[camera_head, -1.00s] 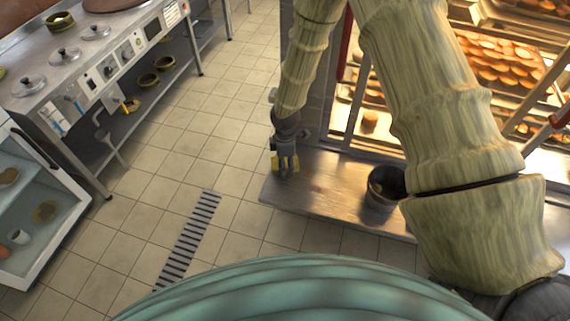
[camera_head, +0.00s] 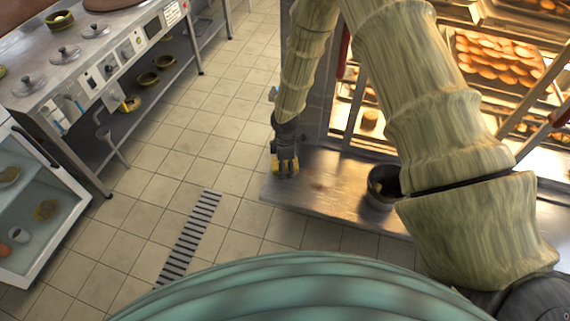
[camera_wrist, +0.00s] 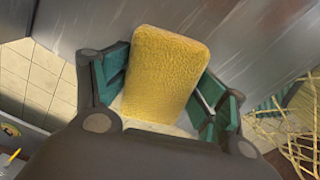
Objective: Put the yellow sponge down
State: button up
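The yellow sponge (camera_wrist: 165,72) is a rounded block between the teal-padded fingers of my gripper (camera_wrist: 166,92) in the wrist view. The pads appear to touch it on both sides, and its near end is partly hidden by the gripper. In the head view my gripper (camera_head: 284,168) points down at the left end of a metal counter (camera_head: 325,190), with yellow bits of the sponge showing beside the fingers. I cannot tell whether the sponge touches the counter.
A dark metal pot (camera_head: 380,190) stands on the counter to the right, partly behind my arm. Lit shelves with trays of round baked goods (camera_head: 490,60) are behind. A stove counter (camera_head: 85,70) is at left, with tiled floor between. The counter between gripper and pot is clear.

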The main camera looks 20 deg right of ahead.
jog(key=shift+f, duration=0.25)
jog(key=shift+r, duration=0.1)
jog(key=shift+r+p, duration=0.3)
jog(key=shift+r, duration=0.25)
notch_tip(320, 180, up, 12)
jog(key=b, duration=0.1)
dwell(0.6)
